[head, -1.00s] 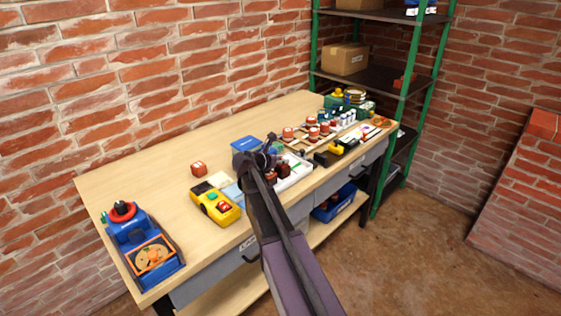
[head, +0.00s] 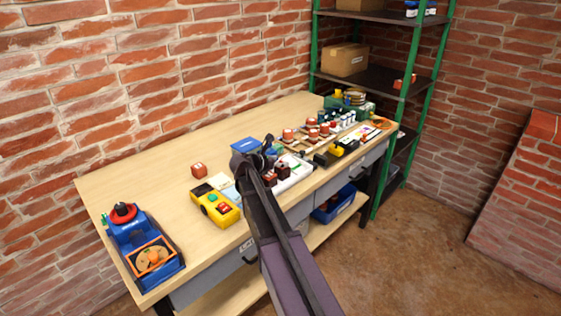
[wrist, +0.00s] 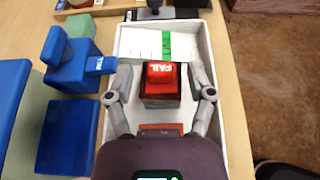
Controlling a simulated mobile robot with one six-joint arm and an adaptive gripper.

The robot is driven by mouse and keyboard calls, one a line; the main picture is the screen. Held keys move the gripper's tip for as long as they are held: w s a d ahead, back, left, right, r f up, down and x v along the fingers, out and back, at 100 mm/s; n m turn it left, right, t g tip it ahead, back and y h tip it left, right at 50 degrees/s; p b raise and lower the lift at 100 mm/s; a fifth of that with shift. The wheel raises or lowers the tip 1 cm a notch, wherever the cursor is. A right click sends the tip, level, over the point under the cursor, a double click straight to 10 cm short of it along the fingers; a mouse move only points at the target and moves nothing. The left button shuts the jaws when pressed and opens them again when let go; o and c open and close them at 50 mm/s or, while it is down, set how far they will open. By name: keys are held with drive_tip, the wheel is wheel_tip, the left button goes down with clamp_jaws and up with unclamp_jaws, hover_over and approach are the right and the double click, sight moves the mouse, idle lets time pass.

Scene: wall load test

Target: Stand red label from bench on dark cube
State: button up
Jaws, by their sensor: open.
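A red label marked FAIL (wrist: 162,73) shows in the wrist view over the dark cube (wrist: 160,101), and appears to rest on its top. The cube stands in a white tray (wrist: 122,42). My gripper (wrist: 160,68) is open, with one finger on each side of the label and a visible gap to each. In the head view my gripper (head: 268,147) is over the back left of the tray, and two dark red-brown cubes (head: 283,171) show beside my arm. The label cannot be told apart there.
Blue objects (wrist: 70,68), one with a lettered tag, stand close left of the tray. Another red-topped piece (wrist: 160,129) is near my palm. The bench's back left is clear.

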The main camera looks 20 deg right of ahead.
drive_tip(key=p+v, duration=0.3)
drive_tip(key=v, duration=0.8)
drive_tip(key=shift+p, duration=0.4)
drive_tip(key=s+a+f+m+g+y+p, duration=0.1)
drive_tip(key=s+m+y+p, duration=0.1)
drive_tip(key=s+m, duration=0.2)
drive_tip(key=s+a+m+g+y+p, duration=0.1)
drive_tip(key=s+m+y+p, duration=0.1)
drive_tip(key=s+m, duration=0.2)
drive_tip(key=s+a+f+m+g+y+p, duration=0.1)
drive_tip(key=s+a+m+y+p, duration=0.1)
drive_tip(key=s+m, duration=0.2)
drive_tip(key=shift+f, duration=0.35)
drive_tip(key=s+a+r+m+g+y+p, duration=0.1)
drive_tip(key=s+a+m+y+p, duration=0.3)
drive_tip(key=s+a+m+y, duration=0.2)
drive_tip(key=shift+s+a+r+m+g+y, duration=0.35)
drive_tip(key=shift+s+a+m, duration=0.7)
drive_tip(key=shift+s+m, duration=1)
drive_tip(key=shift+w+f, duration=0.1)
